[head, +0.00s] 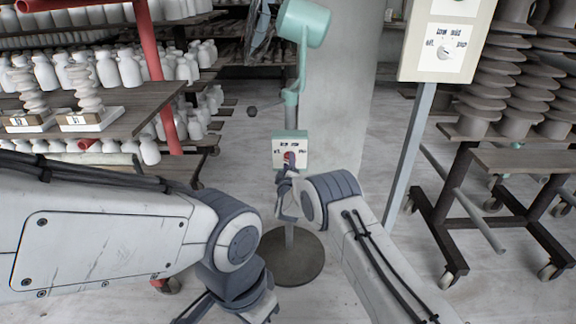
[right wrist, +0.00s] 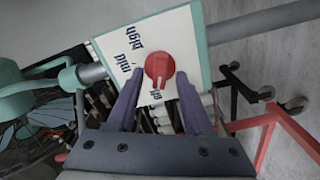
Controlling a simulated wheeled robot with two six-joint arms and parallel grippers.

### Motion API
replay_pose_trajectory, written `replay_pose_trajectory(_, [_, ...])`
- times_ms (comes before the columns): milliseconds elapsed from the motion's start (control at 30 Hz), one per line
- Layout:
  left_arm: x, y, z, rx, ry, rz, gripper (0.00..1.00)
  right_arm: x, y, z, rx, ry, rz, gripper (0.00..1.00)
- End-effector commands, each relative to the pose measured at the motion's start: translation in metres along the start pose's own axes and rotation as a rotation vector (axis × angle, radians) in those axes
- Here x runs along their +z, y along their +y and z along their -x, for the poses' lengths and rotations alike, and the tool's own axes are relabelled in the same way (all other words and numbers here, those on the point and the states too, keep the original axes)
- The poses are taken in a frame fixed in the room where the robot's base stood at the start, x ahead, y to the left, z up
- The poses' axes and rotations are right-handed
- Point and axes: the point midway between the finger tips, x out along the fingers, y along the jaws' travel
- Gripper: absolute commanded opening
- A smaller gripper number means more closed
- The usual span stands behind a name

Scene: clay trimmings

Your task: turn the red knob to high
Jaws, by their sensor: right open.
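The red knob (right wrist: 160,65) sits on a white panel (right wrist: 187,28) with a teal edge. The printed words "high" and "mid" lie to its left, and another label, partly hidden, lies below it. The knob's ridge runs roughly up and down in the right wrist view; which label it marks is hard to tell. The knob also shows small in the head view (head: 289,157), on the box of the teal stand. My right gripper (right wrist: 160,82) is open, its fingers on either side of the knob, contact unclear. My left gripper (head: 228,312) is cut off by the bottom edge.
The stand has a teal head (head: 303,22) and a round dark base (head: 285,260). Another control panel (head: 432,30) with a white knob stands on a post at right. Shelves of white bottles (head: 125,68) are at left; a wheeled rack (head: 465,225) is at right.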

Motion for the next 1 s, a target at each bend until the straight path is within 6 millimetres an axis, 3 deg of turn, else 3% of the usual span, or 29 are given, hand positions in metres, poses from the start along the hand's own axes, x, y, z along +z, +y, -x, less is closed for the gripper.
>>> replay_pose_trajectory(367, [0.0001, -0.0001, -0.0014, 0.000, 0.000, 0.000, 0.00, 0.0000, 0.0001, -0.0058, -0.001, 0.000, 0.000, 0.51])
replay_pose_trajectory(400, [0.0001, -0.0001, -0.0014, 0.000, 0.000, 0.000, 0.00, 0.0000, 0.0001, -0.0057, -0.001, 0.000, 0.000, 0.47])
replay_pose_trajectory(533, [0.0001, -0.0001, -0.0014, 0.000, 0.000, 0.000, 0.00, -0.0001, 0.0001, -0.0056, -0.001, 0.000, 0.000, 0.00])
replay_pose_trajectory(1000, [0.0003, -0.0004, -0.0053, 0.000, 0.000, 0.000, 0.00, -0.0009, -0.0010, -0.0053, -0.002, 0.002, -0.066, 0.00])
